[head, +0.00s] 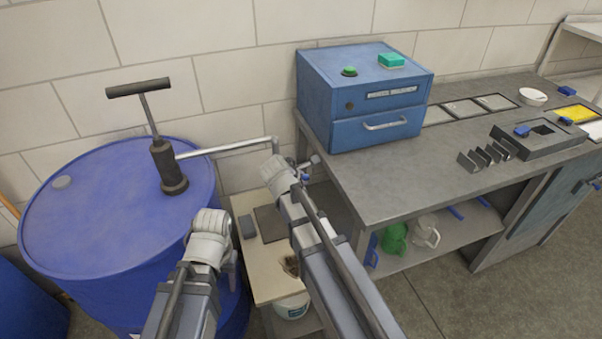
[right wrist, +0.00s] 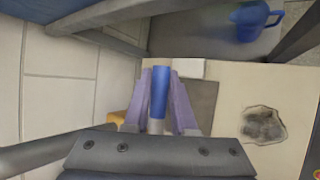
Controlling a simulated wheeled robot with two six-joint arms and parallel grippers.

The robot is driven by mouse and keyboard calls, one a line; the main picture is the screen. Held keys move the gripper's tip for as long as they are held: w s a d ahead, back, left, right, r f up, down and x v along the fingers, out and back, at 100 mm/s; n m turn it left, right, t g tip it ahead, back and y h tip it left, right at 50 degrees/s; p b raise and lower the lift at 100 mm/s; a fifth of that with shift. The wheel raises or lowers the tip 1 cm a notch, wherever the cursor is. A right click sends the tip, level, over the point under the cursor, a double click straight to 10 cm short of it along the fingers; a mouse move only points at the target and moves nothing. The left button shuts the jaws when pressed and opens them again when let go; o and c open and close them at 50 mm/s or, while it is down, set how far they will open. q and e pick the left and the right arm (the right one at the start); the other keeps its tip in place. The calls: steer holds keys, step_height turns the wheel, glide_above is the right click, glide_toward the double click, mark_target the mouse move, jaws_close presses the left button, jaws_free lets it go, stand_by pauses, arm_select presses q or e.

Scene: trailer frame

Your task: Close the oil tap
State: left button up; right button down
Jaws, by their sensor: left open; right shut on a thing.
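The blue drum (head: 110,235) stands at the left in the head view, with a hand pump (head: 168,165) on its lid. The pump's pale pipe (head: 228,147) runs right toward my right wrist, which hides its end. In the right wrist view, my right gripper (right wrist: 162,75) is shut on a blue tap handle (right wrist: 159,95), with a finger on each side of it. A small blue part of the handle also shows in the head view (head: 305,178). My left gripper (head: 232,268) is open beside the drum, pointing down, mostly hidden by its own wrist.
A low cream table (head: 262,285) with a dark mat (head: 270,224) and a dark stain (right wrist: 264,125) lies below the pipe. A grey workbench (head: 400,165) carries a blue box (head: 350,105). A green can (head: 394,238) and white jug (head: 425,230) stand on its lower shelf.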

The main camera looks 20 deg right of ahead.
steer(key=shift+f+y, duration=0.25)
steer(key=shift+y, duration=0.15)
steer(key=shift+f, duration=0.1)
steer(key=c, duration=0.7)
jaws_free()
steer(key=shift+c, duration=0.2)
steer(key=p+v, duration=0.6)
steer(key=v, duration=0.1)
steer(key=shift+s+r, duration=0.2)
steer(key=shift+r, duration=0.15)
steer(key=shift+a, duration=0.1)
